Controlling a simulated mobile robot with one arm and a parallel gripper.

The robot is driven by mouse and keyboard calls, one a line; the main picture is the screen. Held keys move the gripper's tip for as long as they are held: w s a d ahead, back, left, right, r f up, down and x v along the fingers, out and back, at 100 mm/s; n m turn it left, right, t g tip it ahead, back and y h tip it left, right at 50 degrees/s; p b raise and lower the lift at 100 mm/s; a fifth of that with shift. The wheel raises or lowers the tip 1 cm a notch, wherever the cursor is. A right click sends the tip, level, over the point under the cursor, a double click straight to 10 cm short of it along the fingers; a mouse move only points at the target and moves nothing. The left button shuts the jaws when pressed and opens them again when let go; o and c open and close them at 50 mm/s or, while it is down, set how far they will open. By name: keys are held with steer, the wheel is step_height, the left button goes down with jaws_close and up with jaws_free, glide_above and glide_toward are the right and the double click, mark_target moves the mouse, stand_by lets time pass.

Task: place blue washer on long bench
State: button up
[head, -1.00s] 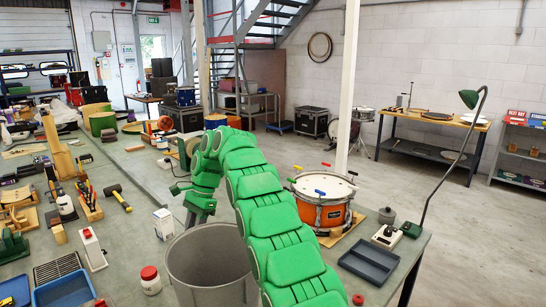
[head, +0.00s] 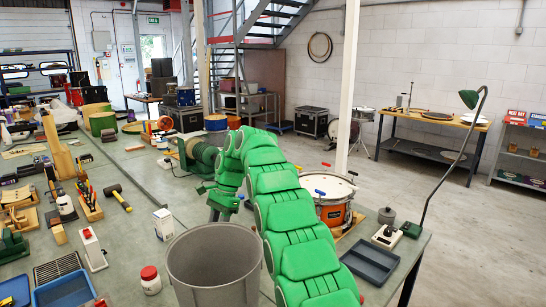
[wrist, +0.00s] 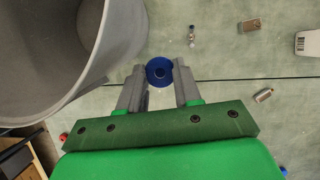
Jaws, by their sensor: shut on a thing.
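The blue washer (wrist: 160,71), a disc with a darker centre, sits between the fingertips of my gripper (wrist: 160,84) in the wrist view. The fingers are shut on it. In the head view my gripper (head: 219,213) points down over the long bench (head: 130,235), just behind the rim of a grey bin. The washer cannot be made out in the head view. The bench's grey-green top also shows below the washer in the wrist view (wrist: 235,98). The gap between washer and bench is hard to judge.
The grey bin (head: 214,262) stands close to my gripper. An orange drum (head: 330,205) and a blue-grey tray (head: 369,262) are to the right.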

steer(key=s+d+f+n+h, duration=0.1)
steer(key=d+f, duration=0.4)
steer(key=d, duration=0.7)
steer(key=s+d+f+n, duration=0.4)
steer(key=d, duration=0.9)
steer(key=s+d+f+n+g+h, duration=0.1)
steer(key=d+f, duration=0.4)
steer(key=d, duration=0.8)
steer(key=shift+s+f+n+h, duration=0.3)
steer(key=shift+s+n, duration=0.4)
steer(key=shift+s, duration=0.05)
steer(key=shift+s+d+f, duration=0.1)
steer(key=shift+s+d, duration=0.1)
steer(key=shift+d, duration=0.1)
steer(key=shift+s, duration=0.1)
steer(key=a, duration=0.6)
steer(key=shift+a+f, duration=0.1)
steer(key=shift+a, duration=0.25)
